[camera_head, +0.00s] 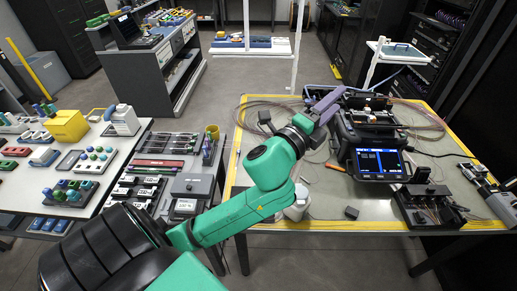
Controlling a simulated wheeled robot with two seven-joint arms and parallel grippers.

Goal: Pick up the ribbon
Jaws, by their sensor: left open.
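My left gripper (325,103) has purple-grey fingers and reaches over the work table, just left of the fusion splicer (372,125). It is open, and I see nothing held between its fingers. Thin pinkish looped strands, seemingly the ribbon (250,103), lie on the table behind and left of the gripper. More looped strands (428,120) lie right of the splicer. The gripper and splicer hide part of the strands, and I cannot tell where the ribbon's end lies.
A small dark block (351,212) and a black fixture (425,203) sit near the front edge. An orange-handled tool (335,167) lies left of the splicer's lit screen. A tool bench (135,150) stands left.

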